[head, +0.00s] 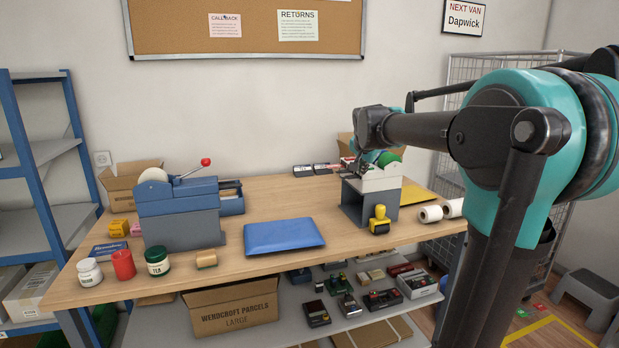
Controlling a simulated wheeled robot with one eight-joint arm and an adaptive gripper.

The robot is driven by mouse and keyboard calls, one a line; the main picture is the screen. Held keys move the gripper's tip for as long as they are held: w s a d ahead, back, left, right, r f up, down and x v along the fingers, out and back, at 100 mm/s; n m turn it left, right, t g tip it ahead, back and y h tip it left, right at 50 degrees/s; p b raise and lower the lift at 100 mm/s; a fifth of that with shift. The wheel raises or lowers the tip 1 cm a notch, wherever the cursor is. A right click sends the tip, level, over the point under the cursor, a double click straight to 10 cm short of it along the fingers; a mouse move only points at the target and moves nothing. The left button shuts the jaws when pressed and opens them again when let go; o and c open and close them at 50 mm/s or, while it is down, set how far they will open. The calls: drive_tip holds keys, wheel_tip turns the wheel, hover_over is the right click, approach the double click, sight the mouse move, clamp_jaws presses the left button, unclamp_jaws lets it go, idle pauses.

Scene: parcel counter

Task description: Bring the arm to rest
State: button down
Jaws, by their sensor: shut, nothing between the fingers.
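My arm reaches in from the right of the head view, over the right half of the wooden counter (350,235). Its wrist is above the grey and white device on the counter (381,183). My gripper (348,168) is small and dark below the wrist, at the left side of this device's top. It is shut with nothing held. Whether its fingertips touch the device cannot be told. The arm hides part of the back right of the counter.
A blue mailer (283,235) lies mid-counter, beside a blue-grey tape machine (180,213) with a red-knobbed lever. A yellow stamp (379,220) and white rolls (430,214) are at the right. Jars (157,261) line the front left. A cage trolley (440,130) stands behind right.

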drive_tip(key=s+d+f+n+g, duration=0.1)
drive_tip(key=s+f+n, duration=0.3)
drive_tip(key=s+f, duration=1.1)
drive_tip(key=s+d+f+n+g+y, duration=0.1)
drive_tip(key=s+f+n+g, duration=0.2)
drive_tip(key=s+f, duration=1.2)
drive_tip(key=s+n, duration=0.1)
drive_tip(key=s, duration=0.4)
drive_tip(key=shift+s+f+n, duration=0.15)
drive_tip(key=shift+f+n, duration=0.1)
drive_tip(key=shift+n, duration=0.05)
